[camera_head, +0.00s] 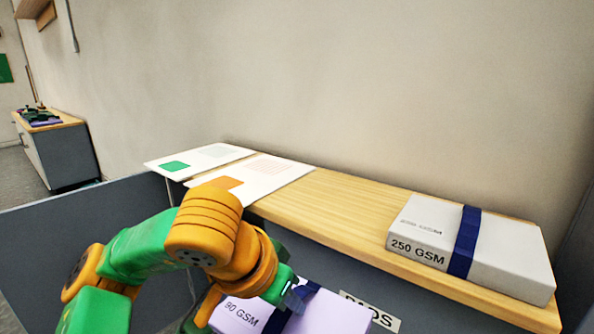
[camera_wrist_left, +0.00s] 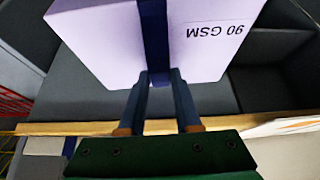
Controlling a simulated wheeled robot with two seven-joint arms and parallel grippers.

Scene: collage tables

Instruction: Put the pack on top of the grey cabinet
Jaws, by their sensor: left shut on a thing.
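A lilac pack marked 90 GSM (camera_head: 332,314) with a dark blue band is at the bottom middle of the head view, cut off by the edge. My left gripper (camera_head: 291,297) is shut on its band. In the left wrist view, both fingers (camera_wrist_left: 160,78) meet at the band, and the pack (camera_wrist_left: 105,45) fills the top. A white pack marked 250 GSM (camera_head: 510,252), also with a blue band, lies on the wooden shelf at right. A grey cabinet (camera_head: 68,156) with a wooden top stands far left. My right gripper is not in view.
The wooden shelf (camera_head: 345,215) runs along the wall and is bare in its middle. Two printed sheets (camera_head: 268,175) lie at its left end. A grey panel (camera_head: 105,215) stands at left. Small dark items (camera_head: 40,114) lie on the far cabinet. A PADS label (camera_head: 372,312) is below the shelf.

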